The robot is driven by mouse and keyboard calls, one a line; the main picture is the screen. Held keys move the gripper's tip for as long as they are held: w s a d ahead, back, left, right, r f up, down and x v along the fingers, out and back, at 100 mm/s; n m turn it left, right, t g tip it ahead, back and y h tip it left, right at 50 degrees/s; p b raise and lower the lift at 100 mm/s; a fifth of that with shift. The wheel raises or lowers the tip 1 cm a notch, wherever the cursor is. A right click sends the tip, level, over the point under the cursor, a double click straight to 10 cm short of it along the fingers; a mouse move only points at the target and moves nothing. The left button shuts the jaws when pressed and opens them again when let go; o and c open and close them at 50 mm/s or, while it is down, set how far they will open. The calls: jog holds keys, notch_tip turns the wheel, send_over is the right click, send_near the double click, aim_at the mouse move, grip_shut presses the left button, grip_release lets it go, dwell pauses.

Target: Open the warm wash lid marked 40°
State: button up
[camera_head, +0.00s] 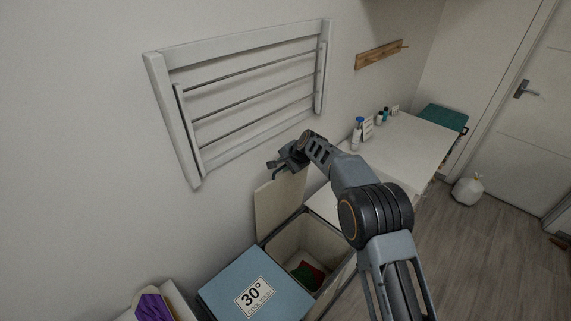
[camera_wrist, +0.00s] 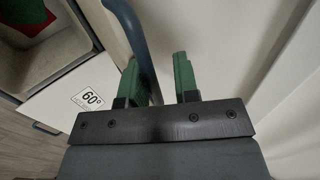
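A pale lid (camera_head: 278,205) stands raised, close to upright, at the wall side of an open bin (camera_head: 287,241). Its marking does not show, but it is between the lid marked 30° and the lid marked 60°. Red and green cloth (camera_head: 307,274) lies in the bin. My gripper (camera_head: 274,167) is at the raised lid's top edge. In the wrist view, the green fingers of my gripper (camera_wrist: 163,74) are apart. A curved blue-grey handle (camera_wrist: 129,27) runs down behind the left finger and shows partly between the fingers. I cannot tell whether they touch it.
The blue lid marked 30° (camera_head: 231,277) is shut in front. The lid marked 60° (camera_wrist: 74,98) is shut beside the open bin. A drying rack (camera_head: 245,92) hangs on the wall above. Bottles (camera_head: 357,133) stand on the white counter (camera_head: 412,142) beyond.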

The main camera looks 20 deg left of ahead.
jog(key=shift+s+d+f, duration=0.15)
jog(key=shift+s+f, duration=0.05)
jog(key=shift+f, duration=0.25)
jog(key=b+v, duration=0.4)
jog(key=v, duration=1)
jog(key=shift+w+r, duration=0.15)
jog(key=shift+r, duration=0.15)
jog(key=s+d+f+n+g+h, duration=0.1)
jog(key=s+d+f+n+h, duration=0.1)
jog(key=s+d+f+n, duration=0.25)
jog(key=s+d+r+t+h, duration=0.1)
jog(key=s+d+h, duration=0.1)
jog(key=s+d, duration=0.9)
jog(key=s+d+t+h, duration=0.1)
jog(key=s+d+h, duration=0.2)
jog(key=s+d, duration=0.9)
jog(key=shift+d+r+t, duration=0.3)
jog(key=shift+d+r, duration=0.05)
jog(key=shift+d, duration=2.25)
